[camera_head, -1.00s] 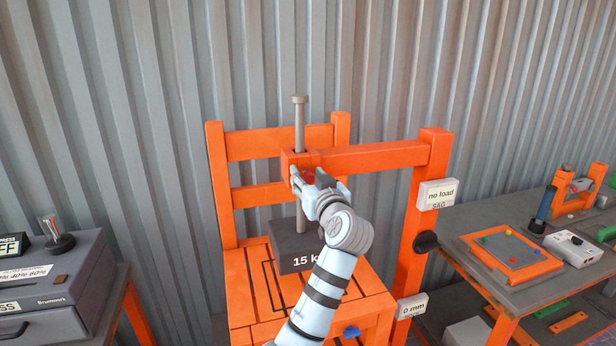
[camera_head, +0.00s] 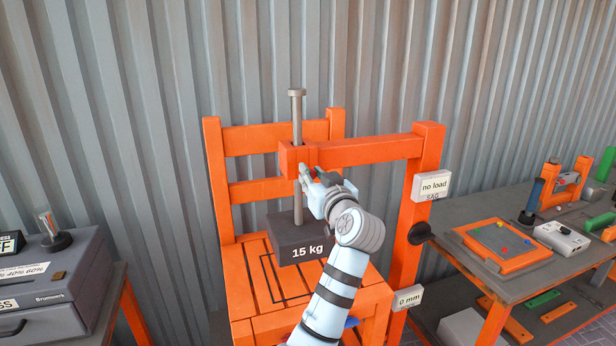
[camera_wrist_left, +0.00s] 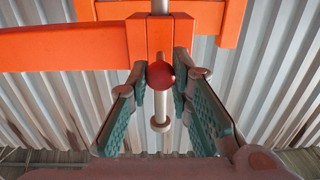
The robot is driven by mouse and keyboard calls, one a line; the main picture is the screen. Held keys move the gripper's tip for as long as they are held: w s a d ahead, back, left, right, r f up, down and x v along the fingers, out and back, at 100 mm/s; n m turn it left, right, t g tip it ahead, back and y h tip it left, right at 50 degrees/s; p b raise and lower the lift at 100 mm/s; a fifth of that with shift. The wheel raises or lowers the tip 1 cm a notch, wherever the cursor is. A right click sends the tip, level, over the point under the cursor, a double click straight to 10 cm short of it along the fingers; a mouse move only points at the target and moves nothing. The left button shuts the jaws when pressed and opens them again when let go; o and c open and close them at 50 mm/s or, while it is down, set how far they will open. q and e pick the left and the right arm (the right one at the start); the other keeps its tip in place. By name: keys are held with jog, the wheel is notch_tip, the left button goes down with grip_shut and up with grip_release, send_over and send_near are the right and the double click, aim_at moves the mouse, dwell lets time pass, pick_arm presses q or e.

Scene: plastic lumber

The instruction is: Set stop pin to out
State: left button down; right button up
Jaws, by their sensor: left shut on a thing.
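The stop pin's round red knob (camera_wrist_left: 160,75) sits at the orange guide block in the left wrist view, between the two fingers of my left gripper (camera_wrist_left: 158,92). In the head view the left gripper (camera_head: 306,181) is at the front of the guide block (camera_head: 297,158) and hides the knob. It is shut on the knob. The pin's shaft is hidden, so I cannot tell how far it is out. A grey rod (camera_head: 297,120) passes upright through the block, with a dark 15 kg weight (camera_head: 300,240) below. My right gripper is not in view.
The orange frame's beam (camera_head: 365,151) and post (camera_head: 421,160) stand right of my arm. They carry a "no load" sign (camera_head: 432,185) and a "0 mm" sign (camera_head: 408,298). The slatted orange seat (camera_head: 245,290) lies below. Benches stand left and right.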

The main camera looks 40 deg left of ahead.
pick_arm(q)
jog(key=c, duration=1.4)
grip_release()
jog(key=shift+w+a, duration=0.15)
jog(key=shift+c, duration=0.2)
jog(key=shift+s+r, duration=0.1)
jog(key=shift+s, duration=0.1)
jog(key=v, duration=0.7)
jog(key=shift+d, duration=0.4)
